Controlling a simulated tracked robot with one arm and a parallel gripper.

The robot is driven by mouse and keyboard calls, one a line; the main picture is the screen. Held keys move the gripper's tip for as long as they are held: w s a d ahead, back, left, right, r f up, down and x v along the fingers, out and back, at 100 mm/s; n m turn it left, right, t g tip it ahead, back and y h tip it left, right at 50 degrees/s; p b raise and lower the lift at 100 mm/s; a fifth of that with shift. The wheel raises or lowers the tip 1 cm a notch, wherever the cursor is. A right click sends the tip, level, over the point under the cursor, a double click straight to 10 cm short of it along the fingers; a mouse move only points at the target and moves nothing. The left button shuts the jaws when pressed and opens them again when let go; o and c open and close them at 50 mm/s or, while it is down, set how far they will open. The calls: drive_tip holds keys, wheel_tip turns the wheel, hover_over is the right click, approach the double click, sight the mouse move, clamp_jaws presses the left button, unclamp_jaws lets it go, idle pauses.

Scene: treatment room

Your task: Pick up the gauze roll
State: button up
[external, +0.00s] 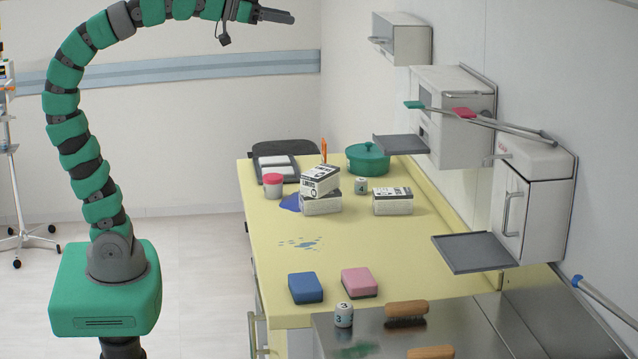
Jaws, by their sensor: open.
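No object is clearly recognisable as a gauze roll in the external view. Two small whitish pieces with dark number marks stand on the worktops, one (343,315) at the front on the metal surface and one (361,186) near the green pot. I cannot tell whether either is the gauze roll. My gripper (285,16) is at the top of the picture, high above the yellow table (262,245) and far from everything on it. It is open and seen side-on, with nothing visible in it.
White printed boxes (320,204), a red-lidded jar (272,186), a green pot (368,159) and a dark tray (290,180) occupy the table's back. Blue (305,287) and pink (359,281) blocks and brushes (407,308) are in front. Wall cabinets (533,200) line the right.

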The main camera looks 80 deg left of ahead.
drive_tip(key=w+a+f+n+g+y, duration=0.2)
drive_tip(key=w+a+f+n+g, duration=0.65)
drive_tip(key=w+a+f, duration=0.85)
drive_tip(key=s+a+f+n+g, duration=0.1)
drive_tip(key=a+f+n+g, duration=0.1)
drive_tip(key=a+f, duration=0.4)
drive_tip(key=s+a+f+n+g+h+b, duration=0.1)
drive_tip(key=a+f+n, duration=0.4)
drive_tip(key=f, duration=0.8)
drive_tip(key=s+a+f+n+g+h+b, duration=0.1)
drive_tip(key=a+f+n+g, duration=0.3)
drive_tip(key=a+f, duration=0.4)
drive_tip(key=shift+s+a+f, duration=0.15)
drive_tip(key=shift+s+f, duration=0.05)
drive_tip(key=shift+f, duration=0.7)
drive_tip(key=shift+a+f+b, duration=0.1)
drive_tip(key=shift+f+b, duration=0.2)
drive_tip(key=shift+f, duration=2.25)
drive_tip(key=shift+s+a+f+b, duration=0.15)
drive_tip(key=shift+f+b, duration=0.1)
drive_tip(key=shift+f, duration=1.1)
drive_tip(key=shift+a+f+b, duration=0.1)
drive_tip(key=shift+f+b, duration=0.1)
drive_tip(key=shift+f, duration=1.15)
drive_tip(key=shift+r, duration=0.1)
drive_tip(key=c, duration=1.1)
